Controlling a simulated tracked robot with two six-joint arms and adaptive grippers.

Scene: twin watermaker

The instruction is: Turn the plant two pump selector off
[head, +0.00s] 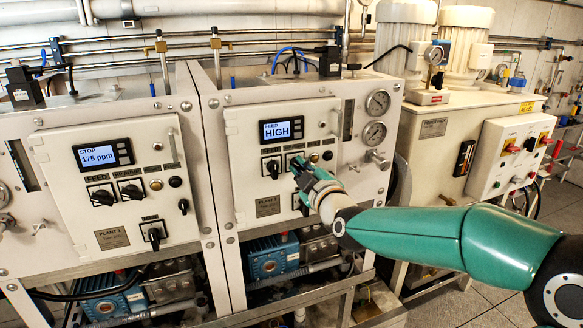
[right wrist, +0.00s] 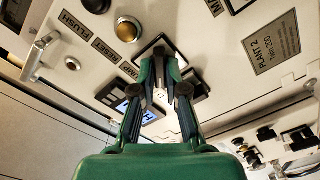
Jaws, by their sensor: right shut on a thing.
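The plant two panel (head: 240,190) is the right of the two white cabinet fronts, with a plate reading PLANT 2 (right wrist: 272,42) in the right wrist view. Its pump selector (right wrist: 157,44) sits under the display, right of the feed selector (head: 271,168). My right gripper (head: 300,166) reaches the panel from the right and covers most of the pump selector. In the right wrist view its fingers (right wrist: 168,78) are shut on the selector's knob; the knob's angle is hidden. The display (head: 282,130) reads FEED HIGH. My left gripper is out of view.
Lamps and buttons (right wrist: 128,30) sit close beside the selector. Gauges (head: 376,103) and a valve handle (head: 377,160) stand out at the right of the cabinet. The plant one panel (head: 110,165), display reading STOP 175 ppm, is at left. A power pack (head: 440,150) stands at right.

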